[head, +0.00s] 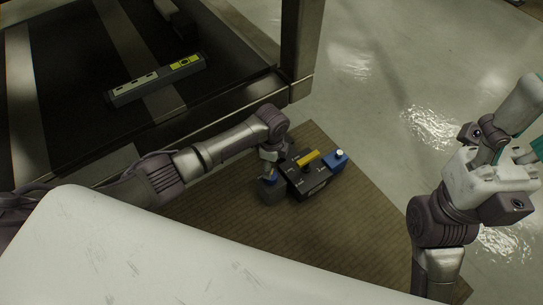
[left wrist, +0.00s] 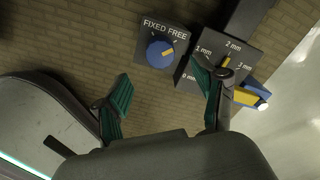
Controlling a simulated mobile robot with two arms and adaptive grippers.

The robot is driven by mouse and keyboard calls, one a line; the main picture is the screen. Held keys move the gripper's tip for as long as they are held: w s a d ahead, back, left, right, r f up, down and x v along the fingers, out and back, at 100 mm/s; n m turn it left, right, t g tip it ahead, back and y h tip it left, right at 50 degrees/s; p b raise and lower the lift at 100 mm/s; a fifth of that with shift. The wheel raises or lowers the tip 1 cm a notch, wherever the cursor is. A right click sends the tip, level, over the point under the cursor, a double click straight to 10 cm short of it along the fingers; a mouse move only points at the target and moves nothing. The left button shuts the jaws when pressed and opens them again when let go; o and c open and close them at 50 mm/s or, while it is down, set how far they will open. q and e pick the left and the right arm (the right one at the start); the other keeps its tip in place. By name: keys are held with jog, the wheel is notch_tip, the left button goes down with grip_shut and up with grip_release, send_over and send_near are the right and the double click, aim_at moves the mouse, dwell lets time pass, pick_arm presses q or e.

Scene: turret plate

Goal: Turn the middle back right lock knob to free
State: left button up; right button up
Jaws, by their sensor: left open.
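The blue lock knob (left wrist: 159,51) sits on a dark square plate (left wrist: 148,68) marked FIXED and FREE in the left wrist view. A small orange mark shows on its face, toward the right; I cannot tell exactly which word it lines up with. My left gripper (left wrist: 165,97) is open, its two green-padded fingers apart, below the knob in that view and not touching it. In the head view my left gripper (head: 270,165) hangs over the dark lock plate (head: 271,193), partly hiding the knob. My right gripper (head: 528,150) is at the right edge, partly cut off.
Right of the knob is a dark block (head: 308,183) with a yellow handle (head: 308,160) and millimetre marks. A blue block (head: 337,164) with a white-topped part joins it. A brown mat (head: 350,220) lies beneath. A dark metal frame (head: 230,93) stands behind.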

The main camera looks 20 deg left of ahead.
pick_arm(q)
jog(key=shift+r, duration=2.3)
